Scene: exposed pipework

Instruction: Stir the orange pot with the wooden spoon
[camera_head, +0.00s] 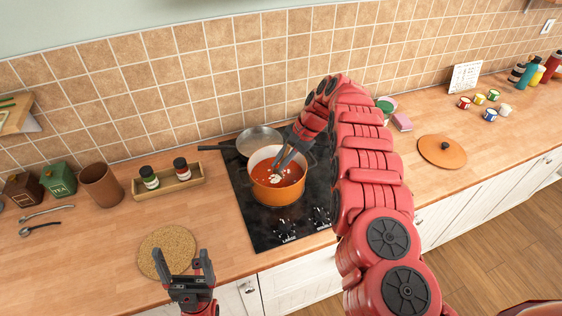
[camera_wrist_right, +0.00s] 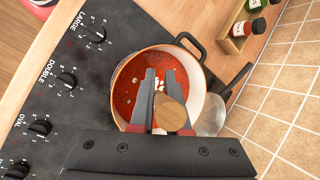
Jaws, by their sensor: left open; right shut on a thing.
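The orange pot (camera_head: 278,195) stands on the black hob, with red soup and pale bits inside. In the right wrist view the pot (camera_wrist_right: 122,73) is seen from above, with its dark handle at the top right. My right gripper (camera_head: 281,163) points down into the pot's opening. It is shut on the wooden spoon (camera_wrist_right: 172,113), whose brown wooden end shows beside the fingers (camera_wrist_right: 159,82). The rest of the spoon is hidden by the gripper and soup. My left gripper (camera_head: 190,266) is open and empty, near the counter's front edge by the cork mat.
A grey pan (camera_head: 258,138) sits behind the pot on the hob (camera_head: 242,208). The round cork mat (camera_head: 167,245) lies left of it. A wooden tray (camera_head: 188,186) holds two jars. An orange lid (camera_head: 442,152) lies on the right counter. Counter between mat and hob is clear.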

